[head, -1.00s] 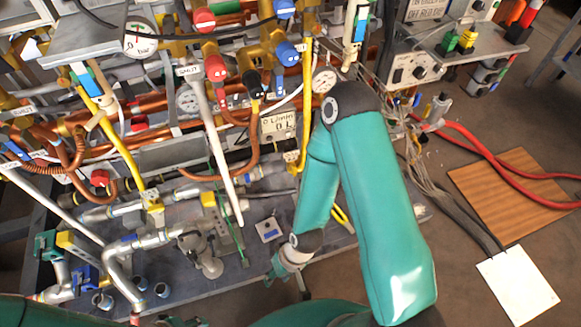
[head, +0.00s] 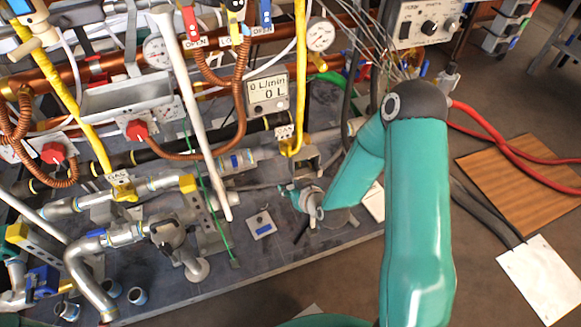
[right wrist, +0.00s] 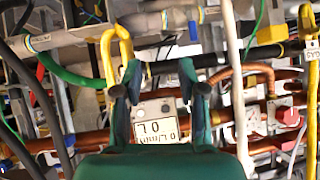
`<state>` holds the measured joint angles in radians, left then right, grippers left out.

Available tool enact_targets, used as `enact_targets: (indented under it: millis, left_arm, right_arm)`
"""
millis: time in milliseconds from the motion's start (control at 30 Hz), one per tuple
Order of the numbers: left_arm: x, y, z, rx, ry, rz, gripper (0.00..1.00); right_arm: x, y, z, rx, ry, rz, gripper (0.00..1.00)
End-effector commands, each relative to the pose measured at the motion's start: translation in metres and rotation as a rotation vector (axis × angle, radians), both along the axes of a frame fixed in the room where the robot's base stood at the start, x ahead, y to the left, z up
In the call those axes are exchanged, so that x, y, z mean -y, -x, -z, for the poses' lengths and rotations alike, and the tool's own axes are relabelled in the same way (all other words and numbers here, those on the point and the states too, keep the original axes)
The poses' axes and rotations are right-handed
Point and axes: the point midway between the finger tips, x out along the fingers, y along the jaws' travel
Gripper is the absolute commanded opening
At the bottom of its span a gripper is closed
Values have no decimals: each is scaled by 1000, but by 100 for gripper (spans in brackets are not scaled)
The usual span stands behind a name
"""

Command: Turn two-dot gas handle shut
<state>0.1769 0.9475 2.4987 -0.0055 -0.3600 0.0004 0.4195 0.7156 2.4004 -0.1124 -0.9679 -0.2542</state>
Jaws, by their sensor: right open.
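My right gripper (head: 291,194) is low over the grey bench, beside the lower end of a yellow gas pipe (head: 300,85) with a GAS label. In the right wrist view the gripper (right wrist: 160,82) has its two fingers apart, with nothing held between them. A bent yellow part (right wrist: 116,45) shows just beyond the left finger; I cannot tell whether it touches. Another yellow gas pipe (head: 75,100) with a label stands to the left. No two-dot mark is readable, so I cannot tell which part is the two-dot gas handle. My left gripper is not in view.
A flow display (head: 267,93) reading 0 L hangs behind the gripper. A white pipe (head: 190,110) and copper hoses (head: 238,90) stand left of it. A small grey plate (head: 261,224) lies on the bench (head: 255,262). Red hoses (head: 500,150) lie at right.

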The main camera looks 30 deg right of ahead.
Motion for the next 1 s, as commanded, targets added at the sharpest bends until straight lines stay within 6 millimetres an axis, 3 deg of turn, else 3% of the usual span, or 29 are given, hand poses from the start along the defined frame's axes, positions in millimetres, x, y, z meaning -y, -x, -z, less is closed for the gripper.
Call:
enact_targets:
  millis: [33, 200, 400, 567, 1000]
  left_arm:
    - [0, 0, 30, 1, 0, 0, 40]
    - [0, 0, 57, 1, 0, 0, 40]
    - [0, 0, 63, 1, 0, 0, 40]
    - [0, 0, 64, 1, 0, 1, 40]
    - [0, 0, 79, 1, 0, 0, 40]
  right_arm:
    - [18, -7, 16, 56, 40, 23, 41]
    - [57, -19, 8, 183, 141, 71, 41]
    - [71, -27, 2, 230, 181, 87, 41]
    - [75, -43, 8, 231, 181, 87, 41]
    - [94, -125, 45, 229, 178, 87, 41]
